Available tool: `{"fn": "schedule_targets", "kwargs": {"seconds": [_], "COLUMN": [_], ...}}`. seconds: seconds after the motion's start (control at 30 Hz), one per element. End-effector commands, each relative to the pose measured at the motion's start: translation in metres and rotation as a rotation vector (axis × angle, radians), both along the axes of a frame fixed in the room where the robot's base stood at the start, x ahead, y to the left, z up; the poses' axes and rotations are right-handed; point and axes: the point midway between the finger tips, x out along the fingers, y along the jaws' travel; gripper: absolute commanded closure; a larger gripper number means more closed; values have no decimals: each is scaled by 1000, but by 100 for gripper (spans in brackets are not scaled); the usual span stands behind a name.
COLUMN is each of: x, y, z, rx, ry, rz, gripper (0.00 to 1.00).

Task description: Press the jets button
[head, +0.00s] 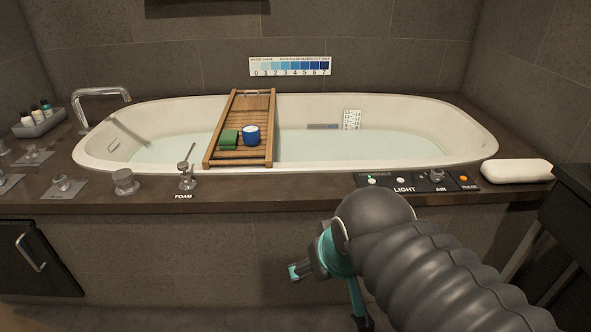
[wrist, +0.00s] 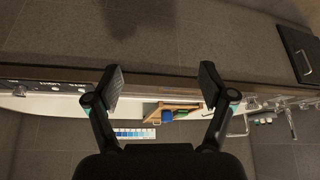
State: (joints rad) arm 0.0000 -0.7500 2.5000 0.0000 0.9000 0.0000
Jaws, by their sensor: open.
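A black control panel (head: 418,188) lies on the front deck of the bathtub, right of centre. It has a small lit button (head: 371,181), a white button (head: 401,180) above the word LIGHT, a dark knob marked AIR (head: 437,175) and an orange button marked PULSE (head: 463,179). I cannot read a jets label; my arm crowds the panel's left front edge. The panel also shows upside down at the left of the wrist view (wrist: 45,86). My gripper (wrist: 160,85) is open and empty, in front of the tub's front wall, below and left of the panel in the head view.
The white tub (head: 440,118) holds water, with a wooden caddy (head: 240,160) across it bearing a green cloth and blue cup. A FOAM lever (head: 187,178) and knob (head: 124,181) stand left.

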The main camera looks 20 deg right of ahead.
Motion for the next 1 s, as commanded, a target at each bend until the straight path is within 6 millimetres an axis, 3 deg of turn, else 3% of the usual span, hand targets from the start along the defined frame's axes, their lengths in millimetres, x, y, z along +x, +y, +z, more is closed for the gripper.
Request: {"fn": "schedule_targets", "kwargs": {"seconds": [0.07,0.1,0.4,1.0], "x": [0,0,0,0], "y": [0,0,0,0], "z": [0,0,0,0], "rx": [0,0,0,0], "ry": [0,0,0,0], "rz": [0,0,0,0], "gripper": [18,23,98,100]}}
